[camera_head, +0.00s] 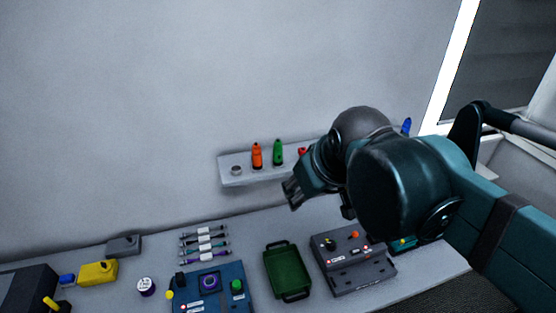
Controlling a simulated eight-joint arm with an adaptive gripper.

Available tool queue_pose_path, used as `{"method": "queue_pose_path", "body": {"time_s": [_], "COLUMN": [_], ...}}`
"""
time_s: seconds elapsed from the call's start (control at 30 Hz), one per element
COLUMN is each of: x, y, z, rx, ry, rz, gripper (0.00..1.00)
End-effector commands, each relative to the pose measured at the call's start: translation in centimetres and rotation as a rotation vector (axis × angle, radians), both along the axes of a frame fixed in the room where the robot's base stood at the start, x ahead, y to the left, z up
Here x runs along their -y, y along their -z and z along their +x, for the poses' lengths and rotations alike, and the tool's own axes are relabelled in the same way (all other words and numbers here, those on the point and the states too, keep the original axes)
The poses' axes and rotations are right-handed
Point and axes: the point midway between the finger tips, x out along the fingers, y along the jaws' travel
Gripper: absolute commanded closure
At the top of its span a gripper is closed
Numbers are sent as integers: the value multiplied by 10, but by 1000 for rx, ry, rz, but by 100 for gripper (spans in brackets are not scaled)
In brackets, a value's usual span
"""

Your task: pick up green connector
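A green connector (278,153), bottle-shaped with a narrower top, stands upright on the pale wall shelf (236,180), just right of an orange one. My gripper (291,194) is in front of the shelf, below and slightly right of the green connector in the picture, and apart from it as far as I can tell. Its fingers are small and dark here, so I cannot tell whether they are open or shut. I see nothing held in it. My arm hides the middle and right of the shelf.
The shelf also holds an orange connector (257,156), a small grey ring (236,170), a partly hidden red item (302,152) and a blue one (406,126). On the table are a green tray (267,270), a blue panel (190,299) and a grey control box (352,281).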

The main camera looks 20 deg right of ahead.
Motion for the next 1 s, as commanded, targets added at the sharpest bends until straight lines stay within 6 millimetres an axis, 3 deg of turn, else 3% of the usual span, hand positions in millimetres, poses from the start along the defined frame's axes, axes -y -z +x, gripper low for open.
{"method": "queue_pose_path", "body": {"time_s": [0.5,1.0], "x": [6,14], "y": [-29,-40], "z": [69,143], "rx": [-123,-240], "ry": [-269,-558], "rz": [-153,-270], "gripper": [61,61]}}
